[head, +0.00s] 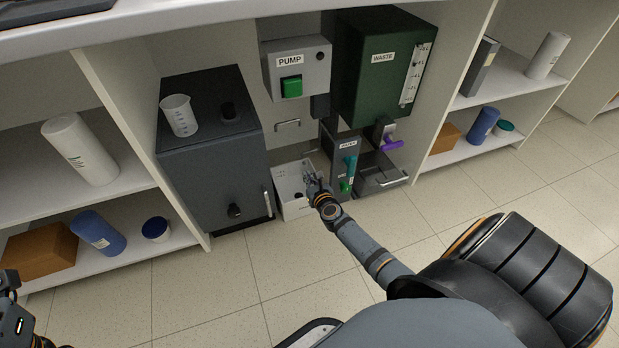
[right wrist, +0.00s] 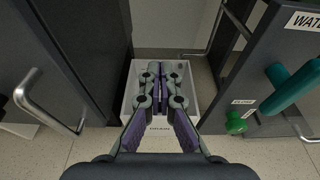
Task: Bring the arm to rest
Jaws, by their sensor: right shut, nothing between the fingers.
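My right gripper (head: 312,181) reaches in from the lower right in the head view, in front of and over a low white box (head: 290,190) on the floor. In the right wrist view my right gripper (right wrist: 160,78) is shut with nothing between its fingers, above the white box (right wrist: 191,98). The fingers hide part of the box; whether they touch it I cannot tell. Part of my left gripper (head: 18,318) shows at the lower left edge, cut off, its fingers unclear.
A dark cabinet (head: 210,165) with a beaker (head: 180,116) stands left of the box. Right of it are the water unit (head: 345,165) with a teal handle (head: 350,164), the waste tank (head: 375,80) and a purple handle (head: 391,142). The pump box (head: 297,68) is above. The floor in front is clear.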

